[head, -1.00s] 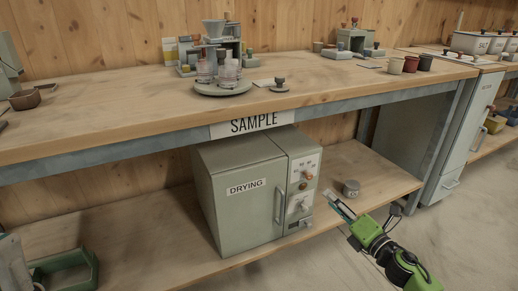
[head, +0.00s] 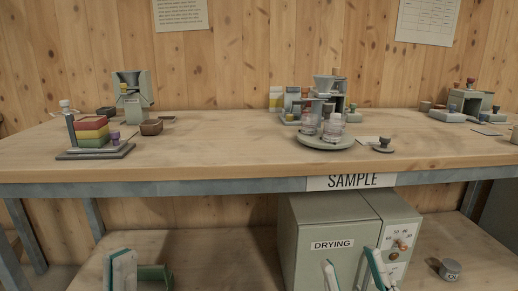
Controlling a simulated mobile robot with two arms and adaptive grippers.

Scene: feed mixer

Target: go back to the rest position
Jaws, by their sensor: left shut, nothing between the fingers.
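My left gripper (head: 121,270) shows at the bottom left of the head view, its fingers together and empty. It is in front of the lower shelf, beside a green holder (head: 155,275). My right gripper (head: 352,272) shows at the bottom right of centre, its two fingers apart with nothing seen between them. It is in front of the grey drying oven (head: 330,222), whose label reads DRYING. Both arms are cut off by the bottom edge of the picture.
A small grey tin (head: 450,269) stands on the lower shelf right of the oven. The bench's left-centre top is clear.

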